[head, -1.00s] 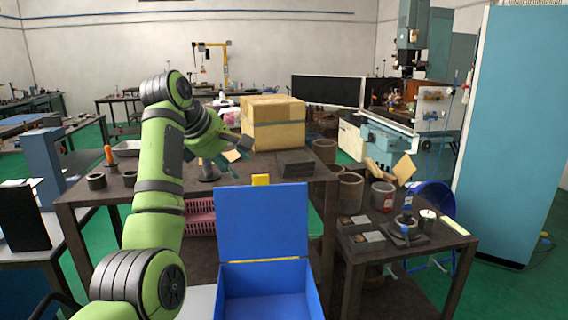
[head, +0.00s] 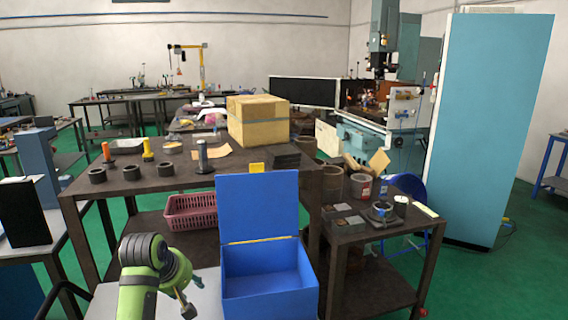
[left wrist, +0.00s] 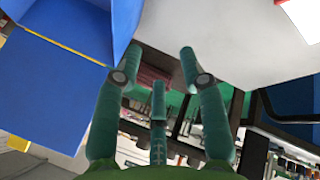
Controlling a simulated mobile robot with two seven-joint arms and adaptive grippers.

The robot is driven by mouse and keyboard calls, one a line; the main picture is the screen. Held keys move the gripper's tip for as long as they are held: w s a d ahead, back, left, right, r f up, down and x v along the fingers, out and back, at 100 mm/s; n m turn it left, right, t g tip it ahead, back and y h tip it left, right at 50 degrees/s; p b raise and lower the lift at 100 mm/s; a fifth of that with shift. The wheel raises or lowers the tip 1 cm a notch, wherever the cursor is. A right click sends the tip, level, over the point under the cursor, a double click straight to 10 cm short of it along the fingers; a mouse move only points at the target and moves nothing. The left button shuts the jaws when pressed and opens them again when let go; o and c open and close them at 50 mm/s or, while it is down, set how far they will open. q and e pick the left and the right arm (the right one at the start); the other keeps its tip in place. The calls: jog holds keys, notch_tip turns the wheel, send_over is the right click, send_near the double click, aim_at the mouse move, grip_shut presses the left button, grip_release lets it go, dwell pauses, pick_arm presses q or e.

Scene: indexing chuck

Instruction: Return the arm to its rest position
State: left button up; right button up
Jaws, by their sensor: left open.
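My green left arm is low in front in the head view, with my left gripper (head: 186,299) beside the open blue box (head: 261,281), on its left. Only part of the gripper shows there. In the left wrist view the gripper (left wrist: 160,62) has its fingers spread with nothing between them. The blue box (left wrist: 60,75) fills the upper left of that view. A round dark device (head: 382,213), possibly the chuck, stands on the small right table. My right gripper is not seen.
A dark workbench (head: 150,183) holds several dark rings, an orange handle (head: 107,152), a yellow handle (head: 148,149), a grey-handled part (head: 202,155) and a cardboard box (head: 258,121). A pink basket (head: 192,211) is below. A grey surface (head: 205,290) lies under my gripper.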

pick_arm(q)
jog(key=s+f+m+g+y, duration=0.1)
jog(key=s+f+m, duration=0.5)
jog(key=s+f, duration=0.95)
jog(key=s+d+f+m+g, duration=0.15)
jog(key=s+m, duration=0.25)
jog(key=s, duration=0.7)
jog(key=s+d+f+m, duration=0.15)
jog(key=s+m, duration=0.25)
jog(key=s, duration=0.6)
notch_tip(320, 180, down, 24)
jog(key=s+r+g, duration=0.1)
jog(key=s+g, duration=0.1)
jog(key=s, duration=0.1)
jog(key=s+a+f, duration=0.2)
jog(key=s+f, duration=1.1)
jog(key=s, duration=0.2)
jog(key=shift+a+f+m+g, duration=0.3)
jog(key=shift+m+g, duration=0.1)
jog(key=shift+g, duration=0.05)
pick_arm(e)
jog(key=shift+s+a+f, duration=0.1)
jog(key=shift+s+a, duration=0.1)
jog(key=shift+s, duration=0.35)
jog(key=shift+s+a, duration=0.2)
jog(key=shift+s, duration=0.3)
